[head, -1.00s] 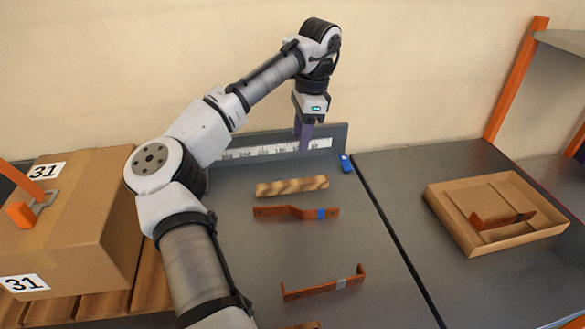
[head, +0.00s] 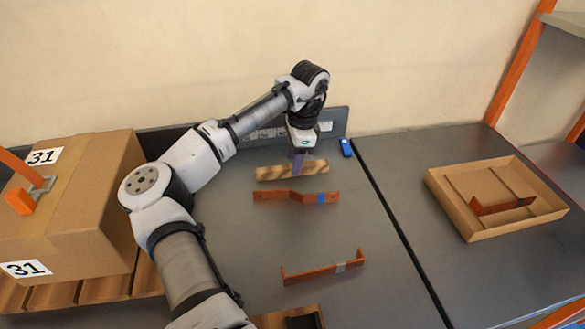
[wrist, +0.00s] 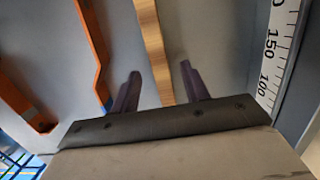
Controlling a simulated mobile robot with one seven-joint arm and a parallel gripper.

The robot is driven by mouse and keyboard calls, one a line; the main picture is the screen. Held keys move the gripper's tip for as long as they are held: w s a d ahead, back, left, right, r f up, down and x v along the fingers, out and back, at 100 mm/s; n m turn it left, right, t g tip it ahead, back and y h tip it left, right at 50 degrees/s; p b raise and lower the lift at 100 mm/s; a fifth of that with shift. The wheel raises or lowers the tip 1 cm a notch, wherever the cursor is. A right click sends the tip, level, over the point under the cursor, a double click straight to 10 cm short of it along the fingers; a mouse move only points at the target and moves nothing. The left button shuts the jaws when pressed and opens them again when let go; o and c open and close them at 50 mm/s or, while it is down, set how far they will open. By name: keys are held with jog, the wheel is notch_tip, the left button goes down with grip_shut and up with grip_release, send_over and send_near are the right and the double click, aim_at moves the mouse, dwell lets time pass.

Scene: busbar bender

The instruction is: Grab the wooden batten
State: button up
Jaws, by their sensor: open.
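The wooden batten (head: 275,172) is a short striped strip of wood lying on the grey bench top, near the ruler fence at the back. In the wrist view the batten (wrist: 152,40) runs lengthwise between the two dark purple fingers. My gripper (head: 298,163) is at the batten's right half in the head view, pointing down. In the wrist view my gripper (wrist: 158,80) is open, with a finger on each side of the batten and a gap to each. Whether the fingertips reach down to the batten's height I cannot tell.
A bent copper bar with blue tape (head: 300,197) lies just in front of the batten. Another with grey tape (head: 320,270) lies nearer. The ruler fence (head: 335,122) and a small blue object (head: 346,147) are behind. A cardboard tray (head: 455,207) stands right, a large box (head: 75,220) left.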

jog(key=shift+f, duration=0.8)
jog(key=shift+c, duration=0.4)
jog(key=shift+a, duration=0.1)
grip_shut()
jog(key=shift+r, duration=0.15)
